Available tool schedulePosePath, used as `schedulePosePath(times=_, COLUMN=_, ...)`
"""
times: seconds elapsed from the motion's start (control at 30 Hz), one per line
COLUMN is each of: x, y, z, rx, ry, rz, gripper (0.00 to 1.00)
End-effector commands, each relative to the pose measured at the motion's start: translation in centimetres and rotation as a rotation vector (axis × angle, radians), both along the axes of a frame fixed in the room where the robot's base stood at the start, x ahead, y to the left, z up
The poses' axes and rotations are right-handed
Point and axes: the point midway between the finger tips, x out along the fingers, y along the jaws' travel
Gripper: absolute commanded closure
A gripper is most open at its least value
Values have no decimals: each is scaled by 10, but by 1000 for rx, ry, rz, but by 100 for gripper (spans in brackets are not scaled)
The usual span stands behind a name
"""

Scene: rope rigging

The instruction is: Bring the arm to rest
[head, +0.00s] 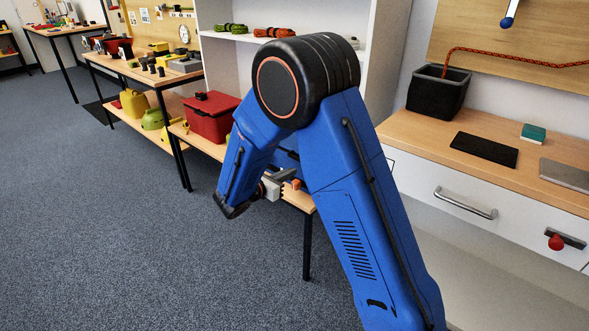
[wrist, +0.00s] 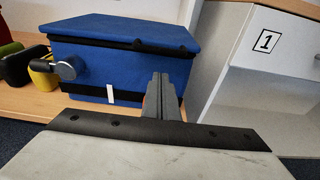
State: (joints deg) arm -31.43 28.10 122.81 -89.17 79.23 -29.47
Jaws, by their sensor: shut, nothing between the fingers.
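My blue arm is bent at a large black joint in the middle of the head view, with its forearm hanging down to the left. My gripper (head: 288,175) is low beside the wooden bench, partly hidden by my own arm. In the wrist view my gripper (wrist: 161,80) has its two grey fingers together with nothing between them. The fingers point at a blue lidded box (wrist: 115,40) with a black band and a small white tag. I cannot tell whether they touch it.
A white cabinet marked 1 (wrist: 270,75) stands right of the fingers. A red toolbox (head: 211,115) sits on the low shelf. At right, a wooden counter (head: 428,143) holds a black bin (head: 438,92) with a rope. Grey floor at left is clear.

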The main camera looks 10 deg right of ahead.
Motion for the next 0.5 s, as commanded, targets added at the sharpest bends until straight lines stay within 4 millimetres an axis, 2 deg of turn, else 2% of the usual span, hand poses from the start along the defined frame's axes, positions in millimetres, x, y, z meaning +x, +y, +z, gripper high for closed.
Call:
schedulePosePath(times=0.2, x=-23, y=32, z=7, rx=0, ry=1, rz=2, gripper=100)
schedulePosePath(times=0.5, x=-42, y=57, z=13, rx=-1, ry=1, rz=-1, gripper=100)
